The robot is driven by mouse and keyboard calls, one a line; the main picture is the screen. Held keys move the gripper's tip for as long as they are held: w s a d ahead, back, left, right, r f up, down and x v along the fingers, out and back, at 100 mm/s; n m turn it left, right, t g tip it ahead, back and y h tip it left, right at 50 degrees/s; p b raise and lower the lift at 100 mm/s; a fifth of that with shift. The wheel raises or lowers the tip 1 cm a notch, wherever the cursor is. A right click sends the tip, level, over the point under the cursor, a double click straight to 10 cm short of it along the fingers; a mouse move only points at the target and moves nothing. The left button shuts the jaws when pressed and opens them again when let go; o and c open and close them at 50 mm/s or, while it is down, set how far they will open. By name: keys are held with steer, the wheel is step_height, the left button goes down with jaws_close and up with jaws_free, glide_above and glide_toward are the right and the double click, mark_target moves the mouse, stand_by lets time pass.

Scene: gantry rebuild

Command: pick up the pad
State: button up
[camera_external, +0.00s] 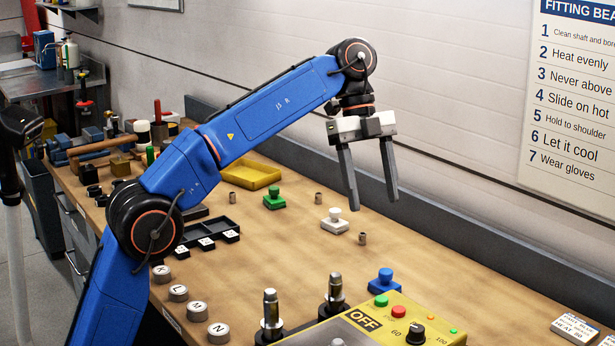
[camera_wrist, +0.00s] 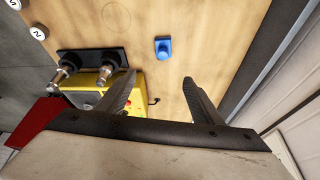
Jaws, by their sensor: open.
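Several small knobbed blocks stand on the wooden bench, and I cannot tell which is the pad. A green one (camera_external: 274,199) is farthest back, a white one (camera_external: 334,224) is nearer, and a blue one (camera_external: 384,284) is beside the yellow box. The blue one also shows in the wrist view (camera_wrist: 163,48), beyond my fingertips. My gripper (camera_external: 372,203) is open and empty, fingers pointing down, held above the bench. In the wrist view my gripper's two fingers (camera_wrist: 160,82) are spread with nothing between them.
A yellow control box (camera_external: 350,328) marked OFF stands at the front, with two metal posts on a dark base (camera_wrist: 92,62) beside it. Small metal bushings (camera_external: 362,238), lettered discs (camera_external: 178,292) and a yellow tray (camera_external: 250,174) are on the bench. A grey rail runs along the wall.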

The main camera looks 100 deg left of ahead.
mark_target(386, 269)
steer(key=x, duration=0.5)
steer(key=a+x, duration=0.1)
steer(key=x, duration=1.1)
steer(key=shift+a+f, duration=0.15)
steer(key=shift+f, duration=0.35)
steer(key=shift+c, duration=0.6)
steer(key=c, duration=1.1)
steer(key=shift+o, duration=0.2)
